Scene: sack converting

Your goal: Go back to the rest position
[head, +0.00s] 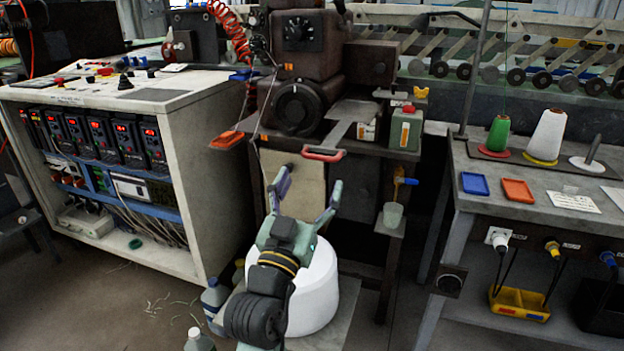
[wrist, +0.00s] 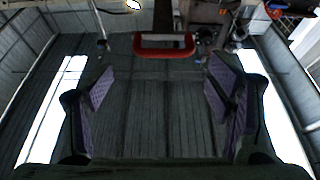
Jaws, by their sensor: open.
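My gripper (head: 308,192) is in the middle of the head view, fingers spread apart and pointing up and away. Nothing is between them. In the wrist view the two purple-padded fingers (wrist: 165,105) stand wide apart at left and right, with an empty gap. A red-edged handle or tray rim (head: 323,154) of the dark machine (head: 300,105) lies just beyond the fingertips. It also shows ahead of the gripper in the wrist view (wrist: 165,52). The gripper appears apart from it.
A control cabinet (head: 185,150) stands at left. A workbench (head: 560,205) with thread cones, a blue tray (head: 474,184) and an orange tray (head: 517,190) is at right. A white drum (head: 318,290) stands below my arm. Bottles (head: 214,298) stand on the floor beside it.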

